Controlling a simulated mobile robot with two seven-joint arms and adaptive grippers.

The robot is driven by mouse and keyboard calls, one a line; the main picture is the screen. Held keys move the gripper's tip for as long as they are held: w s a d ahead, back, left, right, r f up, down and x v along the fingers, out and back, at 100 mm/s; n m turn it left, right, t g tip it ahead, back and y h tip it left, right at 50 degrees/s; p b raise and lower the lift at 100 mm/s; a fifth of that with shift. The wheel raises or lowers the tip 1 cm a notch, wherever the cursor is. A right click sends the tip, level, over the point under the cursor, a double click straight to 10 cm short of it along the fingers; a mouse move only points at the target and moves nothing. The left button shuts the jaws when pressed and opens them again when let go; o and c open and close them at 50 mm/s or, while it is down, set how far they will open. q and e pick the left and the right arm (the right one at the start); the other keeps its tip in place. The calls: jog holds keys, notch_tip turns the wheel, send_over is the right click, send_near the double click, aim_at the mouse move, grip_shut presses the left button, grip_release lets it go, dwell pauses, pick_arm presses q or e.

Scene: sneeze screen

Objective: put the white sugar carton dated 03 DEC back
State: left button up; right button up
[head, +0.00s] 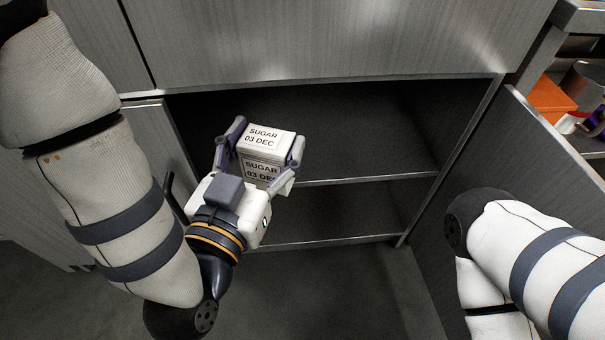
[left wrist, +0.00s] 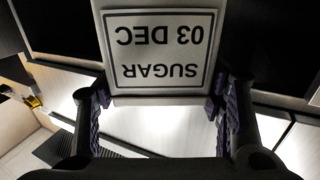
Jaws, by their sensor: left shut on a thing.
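The white sugar carton (head: 268,139) carries labels reading SUGAR 03 DEC on its top and on its near side. My left gripper (head: 262,155) is shut on the carton, one finger on each side of it. The left wrist view shows the carton (left wrist: 160,92) upside down between the purple-padded fingers of the left gripper (left wrist: 160,105). The carton is held at the open front of a dark cabinet (head: 368,180). Its underside and far side are hidden. Of my right arm only links show at the right; its gripper is out of view.
The cabinet has a middle shelf and a lower one, and their visible parts are bare. An open door (head: 180,150) stands at the left and another (head: 545,160) at the right. An orange box (head: 548,100) and other items sit on a shelf at far right.

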pick_arm(q)
jog(key=w+f+b, duration=0.2)
jog(key=w+f, duration=0.2)
jog(key=w+d+f+b, duration=0.1)
jog(key=w+f+b, duration=0.2)
jog(key=w+f, duration=0.1)
jog(key=w+f+b, duration=0.3)
jog(key=w+f, duration=0.2)
jog(key=shift+w+d, duration=0.2)
jog(key=shift+w, duration=0.2)
jog(key=shift+r, duration=0.2)
jog(key=shift+s+f, duration=0.1)
jog(key=shift+f, duration=0.05)
jog(key=o, duration=1)
jog(key=shift+f, duration=0.1)
jog(key=o, duration=0.3)
jog(key=shift+o, duration=0.2)
pick_arm(e)
jog(key=s+f+g, duration=0.1)
jog(key=s+f, duration=0.2)
jog(key=f, duration=0.3)
jog(key=shift+f+g, duration=0.15)
jog(key=shift+g, duration=0.15)
jog(key=shift+a, duration=0.1)
